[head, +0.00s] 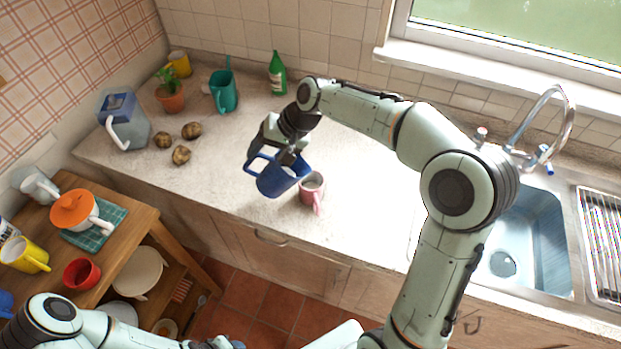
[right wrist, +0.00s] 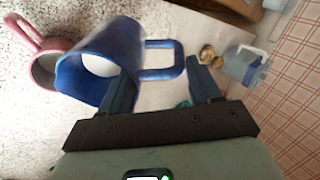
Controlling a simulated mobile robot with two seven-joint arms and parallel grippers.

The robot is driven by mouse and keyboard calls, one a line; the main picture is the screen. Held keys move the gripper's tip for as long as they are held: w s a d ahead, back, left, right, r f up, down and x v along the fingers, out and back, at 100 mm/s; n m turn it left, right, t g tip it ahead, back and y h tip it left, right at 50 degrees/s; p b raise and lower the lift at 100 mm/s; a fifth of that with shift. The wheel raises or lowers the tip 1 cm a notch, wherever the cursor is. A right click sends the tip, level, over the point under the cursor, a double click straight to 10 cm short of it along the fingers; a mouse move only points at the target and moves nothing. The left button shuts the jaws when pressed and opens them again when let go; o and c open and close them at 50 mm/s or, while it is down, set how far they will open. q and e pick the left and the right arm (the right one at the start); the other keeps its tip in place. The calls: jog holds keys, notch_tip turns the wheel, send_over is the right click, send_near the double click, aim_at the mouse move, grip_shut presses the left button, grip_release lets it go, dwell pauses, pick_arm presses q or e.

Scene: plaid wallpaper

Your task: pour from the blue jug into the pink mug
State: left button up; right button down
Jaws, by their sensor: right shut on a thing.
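The blue jug (head: 277,181) is held above the counter near its front edge, tilted, with its handle on the left. My right gripper (head: 289,150) is shut on it. In the right wrist view the jug (right wrist: 122,42) has its handle between my fingers (right wrist: 160,80), and its open end faces the pink mug (right wrist: 42,66). Something pale shows inside the jug. The pink mug (head: 312,187) stands upright on the counter, just right of the jug; its inside looks pale. No stream shows between them. My left gripper (head: 222,343) is low at the bottom edge, mostly cut off.
A green bottle (head: 277,74), teal can (head: 223,93), potted plant (head: 170,98), several potatoes (head: 181,155) and a grey-blue jug (head: 125,122) stand farther left. A wooden cart (head: 142,222) with crockery is at the left. The sink (head: 530,235) is right. Counter right of the mug is clear.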

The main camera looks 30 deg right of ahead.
jog(key=shift+a+f+h, duration=0.1)
jog(key=shift+a+h, duration=0.2)
jog(key=shift+a, duration=0.05)
jog(key=shift+w+a+f+g+h, duration=0.15)
jog(key=shift+w+a+f+h, duration=0.1)
jog(key=shift+a, duration=0.1)
jog(key=shift+w+a+f+g+h, duration=0.1)
jog(key=shift+w+a+g+h, duration=0.05)
jog(key=shift+a+h, duration=0.15)
jog(key=w+a+f+g+h, duration=0.2)
jog(key=w+a+f+h, duration=0.1)
jog(key=a+f+h, duration=0.2)
jog(key=shift+a+f, duration=0.55)
jog(key=shift+f, duration=0.35)
